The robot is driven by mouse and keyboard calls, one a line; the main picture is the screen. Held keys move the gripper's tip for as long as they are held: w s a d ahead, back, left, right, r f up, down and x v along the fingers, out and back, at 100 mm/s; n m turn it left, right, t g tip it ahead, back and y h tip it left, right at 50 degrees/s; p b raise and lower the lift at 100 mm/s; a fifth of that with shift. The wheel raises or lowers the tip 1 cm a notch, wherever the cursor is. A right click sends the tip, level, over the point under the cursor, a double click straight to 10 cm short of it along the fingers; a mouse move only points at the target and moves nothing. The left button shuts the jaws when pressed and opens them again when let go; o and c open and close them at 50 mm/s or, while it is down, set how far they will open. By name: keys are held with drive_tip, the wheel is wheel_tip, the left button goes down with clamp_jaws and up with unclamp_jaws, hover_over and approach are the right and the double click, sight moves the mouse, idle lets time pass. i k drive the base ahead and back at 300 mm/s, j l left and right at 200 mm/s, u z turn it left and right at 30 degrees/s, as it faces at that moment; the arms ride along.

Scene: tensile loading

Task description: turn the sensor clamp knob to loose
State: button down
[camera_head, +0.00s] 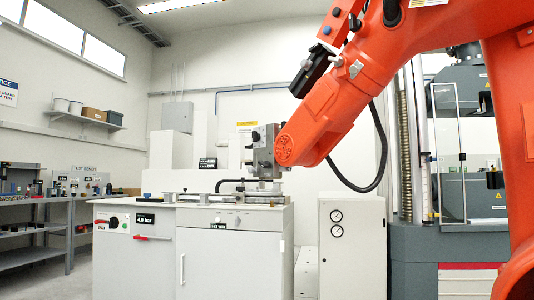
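My orange arm comes in from the right and reaches over the white cabinet bench (235,262). At its end is a grey metal block, which seems to be my gripper (266,180), over the bench top. Its fingers are too small and partly hidden by the arm, so I cannot tell whether they are open or shut, or whether they touch anything. A low metal fixture (225,197) lies along the bench top below it. I cannot make out the sensor clamp knob or its setting.
The cabinet's left part carries a dark dial (113,222), a 4.8 bar display (145,219) and a red handle (151,237). A white gauge cabinet (352,255) stands to the right, beside the large grey testing machine (440,240). Shelving (35,230) is at far left.

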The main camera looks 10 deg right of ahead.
sight(265, 165)
drive_tip(key=i+j, duration=0.2)
drive_tip(key=i, duration=0.25)
drive_tip(key=i+j, duration=0.2)
drive_tip(key=i, duration=0.25)
drive_tip(key=i+j, duration=0.2)
drive_tip(key=i, duration=0.25)
